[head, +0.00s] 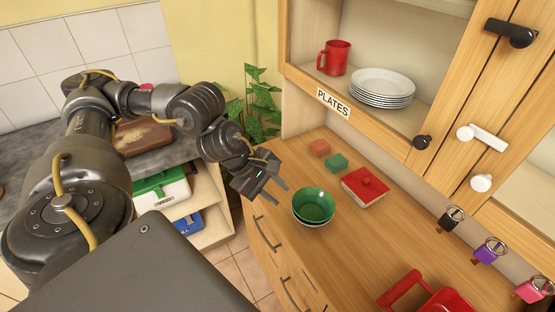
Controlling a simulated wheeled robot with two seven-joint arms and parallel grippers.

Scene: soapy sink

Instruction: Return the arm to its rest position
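My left arm comes in from the left and reaches across the middle of the head view. My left gripper (278,195) is in the air near the left edge of the wooden counter, to the left of the green bowl. Its two fingers point to the lower right, with a gap between them, and nothing shows in it. My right arm and gripper are out of view.
A cabinet above holds plates (382,86) and a red mug (334,58). Padlocks (490,251) hang at right.

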